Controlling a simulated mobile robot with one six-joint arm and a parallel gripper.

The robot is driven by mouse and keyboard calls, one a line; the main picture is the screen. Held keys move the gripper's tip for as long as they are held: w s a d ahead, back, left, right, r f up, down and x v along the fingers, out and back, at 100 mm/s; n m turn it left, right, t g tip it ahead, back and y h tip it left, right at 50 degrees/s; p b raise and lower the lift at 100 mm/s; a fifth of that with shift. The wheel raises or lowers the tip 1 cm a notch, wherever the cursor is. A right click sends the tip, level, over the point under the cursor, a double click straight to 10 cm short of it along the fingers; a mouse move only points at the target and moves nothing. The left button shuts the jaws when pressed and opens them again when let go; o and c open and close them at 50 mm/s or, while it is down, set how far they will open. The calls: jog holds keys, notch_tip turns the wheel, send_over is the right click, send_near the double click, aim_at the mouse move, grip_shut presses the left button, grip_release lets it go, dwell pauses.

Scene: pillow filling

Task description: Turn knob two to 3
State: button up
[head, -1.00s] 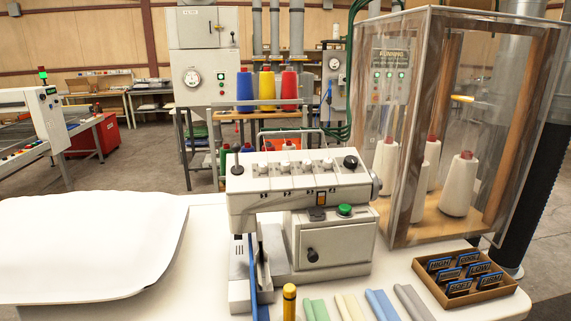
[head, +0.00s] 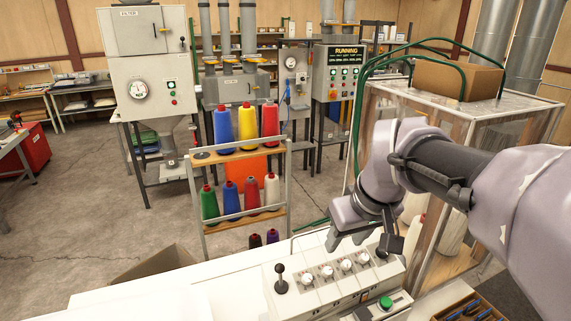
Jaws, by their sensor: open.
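The white machine (head: 320,295) stands at the bottom of the head view, its top panel partly seen. A row of several small round white knobs runs along that panel. The second knob from the left (head: 327,271) is in plain view, but its pointer and scale are too small to read. My gripper (head: 358,246) points down above the far right part of the panel. Its jaws are open and empty, apart from the knobs as far as I can tell. The gripper partly hides the panel's back right end.
A black lever (head: 281,280) stands up left of the knobs. A green button (head: 386,302) is at the machine's front right. A clear-walled cabinet (head: 480,118) stands close on the right, beneath my arm. A thread rack (head: 240,151) with coloured cones stands behind.

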jog(key=b, duration=0.2)
send_near(328, 270)
jog(key=b+x, duration=0.1)
jog(key=x, duration=0.7)
jog(key=shift+f+b, duration=0.25)
jog(key=shift+b, duration=0.1)
grip_shut()
